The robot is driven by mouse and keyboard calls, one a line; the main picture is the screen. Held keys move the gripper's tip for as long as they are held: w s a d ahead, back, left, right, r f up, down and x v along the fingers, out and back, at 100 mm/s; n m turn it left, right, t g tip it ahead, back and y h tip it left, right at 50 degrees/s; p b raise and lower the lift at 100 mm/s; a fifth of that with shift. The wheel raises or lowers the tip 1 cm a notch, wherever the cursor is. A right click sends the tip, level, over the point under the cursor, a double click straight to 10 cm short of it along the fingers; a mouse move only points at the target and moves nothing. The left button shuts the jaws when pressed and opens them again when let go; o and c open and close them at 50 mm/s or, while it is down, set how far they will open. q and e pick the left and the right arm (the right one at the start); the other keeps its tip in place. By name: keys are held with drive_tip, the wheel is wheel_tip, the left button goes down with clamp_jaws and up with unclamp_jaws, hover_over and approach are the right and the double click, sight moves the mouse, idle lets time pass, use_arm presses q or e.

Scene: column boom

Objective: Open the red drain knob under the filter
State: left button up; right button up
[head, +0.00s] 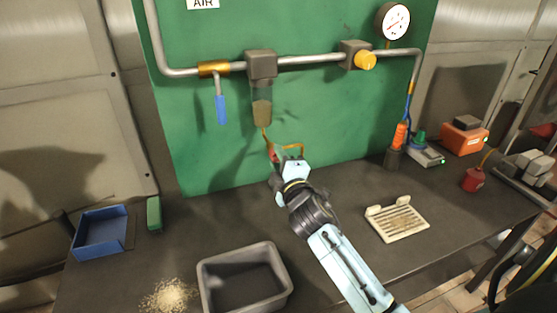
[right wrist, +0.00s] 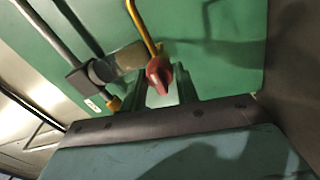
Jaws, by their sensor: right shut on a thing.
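The filter (head: 262,113) hangs under a grey block on the pipe of the green panel, with a brownish bowl. A thin brass tube (head: 265,134) runs down from it. The red drain knob (head: 273,156) is at the lower end of this tube, partly hidden by my right gripper (head: 277,163). In the right wrist view the red knob (right wrist: 158,74) sits between the two fingers of my right gripper (right wrist: 162,88), which is shut on it. The filter bowl (right wrist: 120,64) shows to its left there. My left gripper is not in view.
A blue-handled valve (head: 221,108), a yellow regulator knob (head: 365,60) and a gauge (head: 393,21) are on the panel. A grey bin (head: 282,268), a blue tray (head: 100,232), spilled granules (head: 168,296) and a cream rack (head: 398,219) are on the dark bench.

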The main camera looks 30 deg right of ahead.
drive_tip(key=o, duration=1)
drive_tip(key=b+v, duration=0.1)
drive_tip(key=v, duration=1.2)
drive_tip(key=shift+s, duration=0.2)
drive_tip(key=shift+f, duration=0.1)
